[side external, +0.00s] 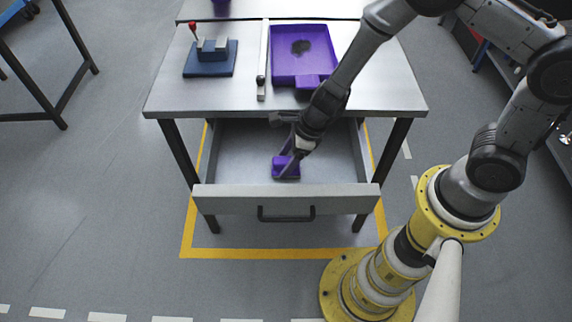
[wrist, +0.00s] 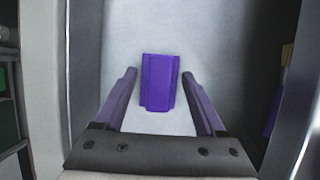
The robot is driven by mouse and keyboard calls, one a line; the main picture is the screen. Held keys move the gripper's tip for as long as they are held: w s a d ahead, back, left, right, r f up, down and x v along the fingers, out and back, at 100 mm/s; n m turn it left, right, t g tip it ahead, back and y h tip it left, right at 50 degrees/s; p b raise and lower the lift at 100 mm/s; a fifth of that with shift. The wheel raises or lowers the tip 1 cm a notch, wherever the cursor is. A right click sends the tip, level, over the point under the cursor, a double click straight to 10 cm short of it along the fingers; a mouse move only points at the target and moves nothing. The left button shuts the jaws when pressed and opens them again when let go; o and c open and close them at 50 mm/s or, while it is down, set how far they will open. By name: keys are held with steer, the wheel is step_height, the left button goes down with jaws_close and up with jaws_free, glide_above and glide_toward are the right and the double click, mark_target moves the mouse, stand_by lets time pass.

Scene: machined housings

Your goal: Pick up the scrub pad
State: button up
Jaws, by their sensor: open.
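The scrub pad is a purple block with a raised middle (side external: 280,166). It lies on the floor of the open drawer (side external: 235,150). In the wrist view the pad (wrist: 158,82) lies ahead, between the lines of my two fingers, with a gap on each side. My gripper (wrist: 159,74) is open and empty, its fingers on either side of the pad. In the side view my gripper (side external: 287,150) reaches down into the drawer at the pad and hides part of it. I cannot tell the exact height of the fingertips over the drawer floor.
The drawer's front panel (side external: 228,200) and side walls surround the pad. The tabletop edge overhangs behind. On the table stand a purple tray (side external: 283,70) with a dark smudge, a blue fixture with a red-knobbed lever (side external: 208,66), and a pale bar (side external: 263,55). Drawer floor around the pad is clear.

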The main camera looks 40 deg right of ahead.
steer(key=c, duration=1)
steer(key=shift+c, duration=0.2)
steer(key=shift+r, duration=0.15)
steer(key=shift+r, duration=0.85)
steer(key=s+d+r, duration=0.2)
steer(key=s+r, duration=0.3)
steer(key=s, duration=0.1)
steer(key=s+d+r, duration=0.2)
steer(key=s+r, duration=0.4)
steer(key=s, duration=0.1)
steer(key=shift+s+d, duration=0.15)
steer(key=shift+d, duration=0.15)
